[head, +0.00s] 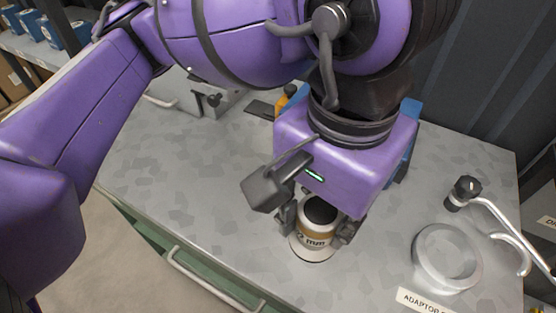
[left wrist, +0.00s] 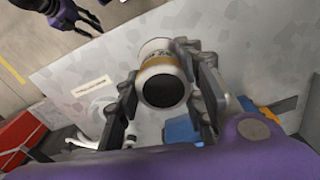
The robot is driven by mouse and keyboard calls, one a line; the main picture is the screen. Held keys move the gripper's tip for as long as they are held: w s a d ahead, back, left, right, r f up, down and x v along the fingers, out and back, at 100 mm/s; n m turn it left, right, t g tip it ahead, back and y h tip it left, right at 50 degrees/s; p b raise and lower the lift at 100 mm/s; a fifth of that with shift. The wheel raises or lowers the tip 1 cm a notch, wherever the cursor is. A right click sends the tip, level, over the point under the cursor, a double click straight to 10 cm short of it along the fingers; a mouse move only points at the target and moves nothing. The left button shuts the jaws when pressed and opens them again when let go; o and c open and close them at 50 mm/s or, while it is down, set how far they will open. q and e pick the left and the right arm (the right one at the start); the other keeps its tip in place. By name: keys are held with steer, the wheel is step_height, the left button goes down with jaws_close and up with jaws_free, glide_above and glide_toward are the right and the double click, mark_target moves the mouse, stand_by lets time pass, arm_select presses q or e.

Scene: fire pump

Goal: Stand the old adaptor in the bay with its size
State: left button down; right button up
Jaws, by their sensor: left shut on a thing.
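The old adaptor (head: 317,239) is a short pale cylinder with a tan band, lettering ending in "mm", a dark round top and a wider pale foot. My left gripper (head: 318,226) is shut on it, one finger on each side, and it looks upright. I cannot tell whether its foot touches the bench. The left wrist view shows the adaptor (left wrist: 161,72) between the fingers, its dark round end facing the camera. My right gripper (left wrist: 76,20) shows at the top left of that view, empty, with its fingers apart. No bay shows clearly.
On the grey bench (head: 190,160), a metal ring (head: 418,257) lies behind a label reading "ADAPTOR" (head: 425,301). A metal tool with a black knob (head: 465,191) lies at the right. Blue and orange items stand partly hidden behind my left gripper. The bench's left part is clear.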

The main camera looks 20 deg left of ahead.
arm_select(q)
steer(key=shift+w+a+f, duration=1.3)
steer(key=shift+w+f, duration=0.05)
steer(key=shift+f, duration=0.6)
steer(key=shift+w+a+f, duration=1.3)
steer(key=shift+w+f, duration=0.05)
steer(key=shift+f, duration=0.55)
steer(key=shift+w+a+f, duration=1.3)
steer(key=shift+w+f, duration=0.05)
steer(key=shift+f, duration=0.6)
steer(key=shift+f, duration=0.25)
steer(key=c, duration=1.2)
jaws_free()
steer(key=shift+o, duration=0.2)
steer(key=shift+r, duration=0.1)
